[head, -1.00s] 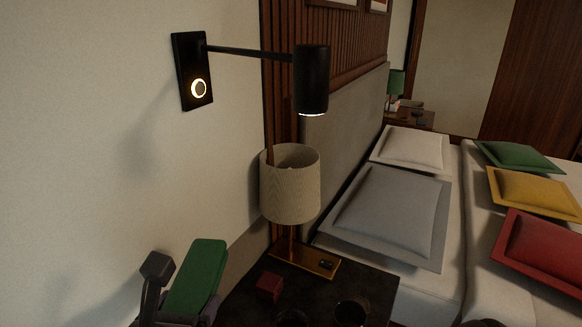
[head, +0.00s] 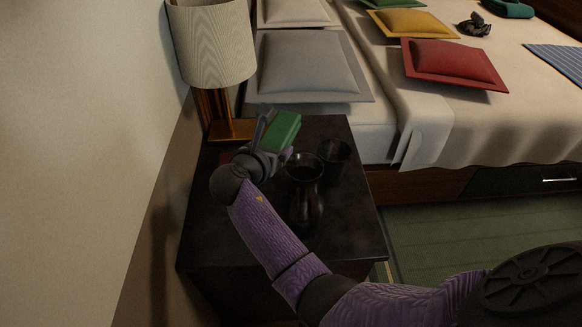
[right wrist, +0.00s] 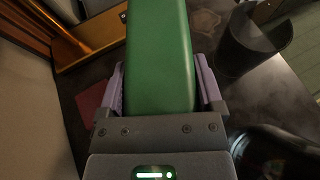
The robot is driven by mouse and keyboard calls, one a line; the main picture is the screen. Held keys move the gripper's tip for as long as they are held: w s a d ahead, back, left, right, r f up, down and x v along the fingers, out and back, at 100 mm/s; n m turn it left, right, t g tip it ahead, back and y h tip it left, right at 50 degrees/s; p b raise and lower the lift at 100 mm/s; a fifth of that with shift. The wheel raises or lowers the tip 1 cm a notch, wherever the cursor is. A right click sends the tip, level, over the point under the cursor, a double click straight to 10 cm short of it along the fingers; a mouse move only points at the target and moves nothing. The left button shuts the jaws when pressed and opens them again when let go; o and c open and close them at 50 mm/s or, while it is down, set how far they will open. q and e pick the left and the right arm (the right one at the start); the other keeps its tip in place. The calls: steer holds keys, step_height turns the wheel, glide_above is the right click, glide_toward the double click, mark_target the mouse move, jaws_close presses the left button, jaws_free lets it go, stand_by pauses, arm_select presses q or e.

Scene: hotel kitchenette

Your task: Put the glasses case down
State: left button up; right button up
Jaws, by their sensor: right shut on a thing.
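The green glasses case (head: 285,130) is in my right gripper (head: 268,140), whose fingers are shut on its near end. In the right wrist view, the case (right wrist: 160,60) points away from the gripper (right wrist: 160,100), between its two fingers. The case is over the back part of the dark nightstand (head: 345,225), between the lamp base and the glassware. I cannot tell whether the case touches the top. My left gripper is not in view.
A dark glass carafe (head: 305,200) and a dark tumbler (head: 337,152) stand just right of the gripper. A small red box (right wrist: 92,105) lies left of it, near the brass lamp base (right wrist: 92,40). The bed (head: 440,120) lies beyond. The nightstand's front is clear.

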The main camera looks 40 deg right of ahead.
mark_target(274, 186)
step_height(274, 186, down, 10)
steer(key=b, duration=0.6)
steer(key=shift+b, duration=0.4)
steer(key=shift+r, duration=0.45)
steer(key=shift+f, duration=0.15)
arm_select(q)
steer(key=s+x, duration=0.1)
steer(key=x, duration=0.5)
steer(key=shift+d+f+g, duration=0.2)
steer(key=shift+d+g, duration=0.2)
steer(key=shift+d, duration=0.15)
arm_select(e)
steer(key=o, duration=1.1)
